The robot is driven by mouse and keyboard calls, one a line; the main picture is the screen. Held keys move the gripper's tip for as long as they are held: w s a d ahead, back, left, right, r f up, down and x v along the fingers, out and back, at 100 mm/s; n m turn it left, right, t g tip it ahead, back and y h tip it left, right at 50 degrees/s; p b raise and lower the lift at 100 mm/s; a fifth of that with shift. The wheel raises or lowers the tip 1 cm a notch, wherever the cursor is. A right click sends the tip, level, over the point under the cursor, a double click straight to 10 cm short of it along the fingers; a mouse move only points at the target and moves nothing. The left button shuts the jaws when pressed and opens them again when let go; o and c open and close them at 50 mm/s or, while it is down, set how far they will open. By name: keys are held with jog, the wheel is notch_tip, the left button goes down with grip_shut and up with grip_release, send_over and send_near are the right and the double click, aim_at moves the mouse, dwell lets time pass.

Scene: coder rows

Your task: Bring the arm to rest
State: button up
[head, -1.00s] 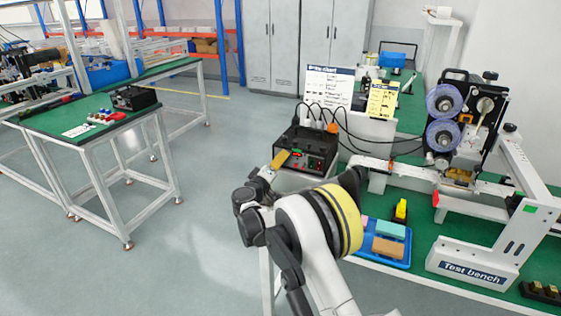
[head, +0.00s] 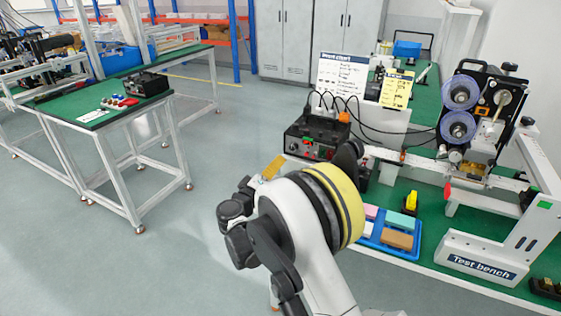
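My arm rises from the bottom middle of the head view, with a white link and a broad yellow and black band. My gripper is hidden from view, apart from dark parts near the arm's far end that I cannot tell apart. A yellow-orange piece (head: 272,168) shows just beyond the arm, left of the band; I cannot tell whether it is held. The arm is in front of the test bench (head: 478,258) and its black control box (head: 312,138).
A blue tray (head: 372,240) with coloured blocks lies on the bench's green top, close to the arm's right. A reel machine (head: 470,125) stands behind it. A green-topped table (head: 95,118) stands at the left. The floor between is clear.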

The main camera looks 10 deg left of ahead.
jog(key=s+d+r+m+g, duration=0.2)
jog(key=d+r+g, duration=0.3)
jog(key=d, duration=0.7)
jog(key=s+d+r+m+g+y, duration=0.15)
jog(key=s+d+r, duration=0.45)
jog(key=s+d, duration=0.6)
jog(key=s+d+f+m+g+y, duration=0.1)
jog(key=s+d+f+m+y, duration=0.1)
jog(key=s, duration=1)
jog(key=s+d+f+m+g+y, duration=0.2)
jog(key=s+d, duration=0.1)
jog(key=s, duration=1)
jog(key=shift+s+d+f+y, duration=0.15)
jog(key=shift+s+f+y, duration=0.05)
jog(key=shift+s+y, duration=0.15)
jog(key=shift+w+m, duration=0.1)
jog(key=shift+m, duration=0.15)
